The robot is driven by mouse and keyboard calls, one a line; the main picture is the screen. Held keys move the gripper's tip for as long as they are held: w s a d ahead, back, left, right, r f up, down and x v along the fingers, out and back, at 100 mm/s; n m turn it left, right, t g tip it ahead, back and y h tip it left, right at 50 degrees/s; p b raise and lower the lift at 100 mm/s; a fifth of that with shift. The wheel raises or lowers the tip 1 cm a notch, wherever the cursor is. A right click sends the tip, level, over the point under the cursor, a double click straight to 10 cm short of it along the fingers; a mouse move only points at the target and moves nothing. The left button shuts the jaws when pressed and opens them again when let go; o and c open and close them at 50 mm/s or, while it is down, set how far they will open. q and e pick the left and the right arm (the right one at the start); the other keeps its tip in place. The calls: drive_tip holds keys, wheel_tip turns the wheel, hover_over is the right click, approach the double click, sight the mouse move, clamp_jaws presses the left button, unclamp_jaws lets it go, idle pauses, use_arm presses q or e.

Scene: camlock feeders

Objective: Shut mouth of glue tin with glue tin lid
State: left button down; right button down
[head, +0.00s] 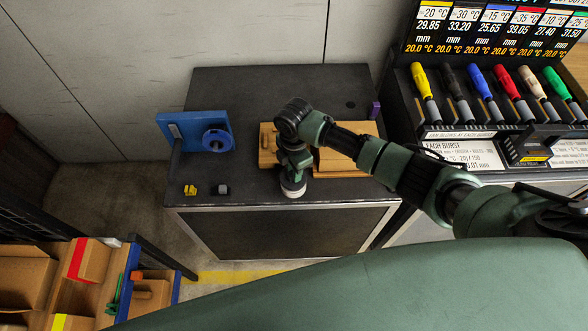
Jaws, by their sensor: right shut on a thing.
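My right gripper (293,182) points down over the front part of the dark table, with its arm reaching in from the right. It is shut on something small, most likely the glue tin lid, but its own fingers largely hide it. A pale round thing (293,192) shows right at the fingertips, near the table's front edge. It looks like part of the glue tin or its lid; which of the two, and whether they touch, I cannot tell. My left gripper is not in view.
The dark table (240,95) carries a blue fixture (190,128) at left, a small yellow piece (190,190), a grey piece (223,190), and a wooden block (340,165) behind my right arm. A rack of coloured drivers (480,95) stands right. The table's back is clear.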

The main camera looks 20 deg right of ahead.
drive_tip(key=shift+f+b, duration=0.7)
drive_tip(key=shift+f, duration=0.45)
drive_tip(key=c, duration=1.1)
unclamp_jaws()
drive_tip(key=shift+c, duration=0.2)
drive_tip(key=shift+r, duration=0.1)
wheel_tip(320, 180, up, 7)
drive_tip(key=shift+r+b, duration=0.2)
drive_tip(key=shift+b, duration=0.3)
drive_tip(key=shift+r+p, duration=0.6)
drive_tip(key=shift+r, duration=0.1)
wheel_tip(320, 180, up, 3)
drive_tip(key=p, duration=0.3)
